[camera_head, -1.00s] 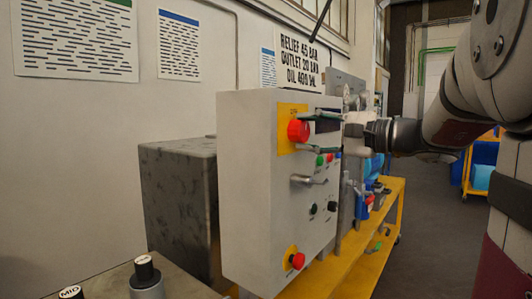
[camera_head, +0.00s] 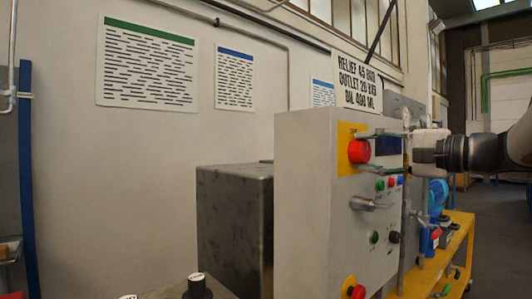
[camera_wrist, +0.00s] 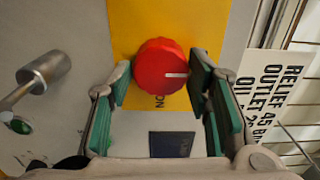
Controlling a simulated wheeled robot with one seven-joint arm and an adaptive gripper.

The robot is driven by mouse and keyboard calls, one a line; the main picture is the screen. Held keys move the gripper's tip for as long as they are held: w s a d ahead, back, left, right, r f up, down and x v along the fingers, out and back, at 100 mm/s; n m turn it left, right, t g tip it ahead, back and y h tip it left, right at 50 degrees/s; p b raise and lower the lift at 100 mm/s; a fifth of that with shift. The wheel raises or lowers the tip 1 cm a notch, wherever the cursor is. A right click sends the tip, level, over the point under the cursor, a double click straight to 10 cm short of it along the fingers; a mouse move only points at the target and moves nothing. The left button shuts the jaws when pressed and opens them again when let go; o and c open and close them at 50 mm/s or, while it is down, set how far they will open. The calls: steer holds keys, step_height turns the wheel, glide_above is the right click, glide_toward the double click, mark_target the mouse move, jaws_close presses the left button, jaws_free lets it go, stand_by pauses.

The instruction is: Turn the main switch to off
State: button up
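The main switch is a red round knob (camera_head: 359,151) on a yellow plate (camera_head: 346,133), high on the front of a grey control box (camera_head: 310,200). In the wrist view the knob (camera_wrist: 161,66) has a white mark pointing right, and the word ON shows sideways-on below it on the plate. My gripper (camera_head: 364,152) is open, with one green-padded finger above and one below the knob. In the wrist view the fingertips (camera_wrist: 160,70) flank the knob closely, with narrow gaps; I cannot tell whether either touches.
A metal lever handle (camera_head: 368,203) sticks out below the switch, with small coloured buttons (camera_head: 390,182) between. A second red knob (camera_head: 354,290) sits at the box's bottom. A dark block (camera_head: 235,225) stands left; a yellow bench (camera_head: 455,240) runs right.

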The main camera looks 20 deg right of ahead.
steer(key=shift+o, duration=1.1)
steer(key=shift+s, duration=0.1)
steer(key=v, duration=1.1)
steer(key=shift+s+d, duration=0.15)
steer(key=shift+s, duration=0.25)
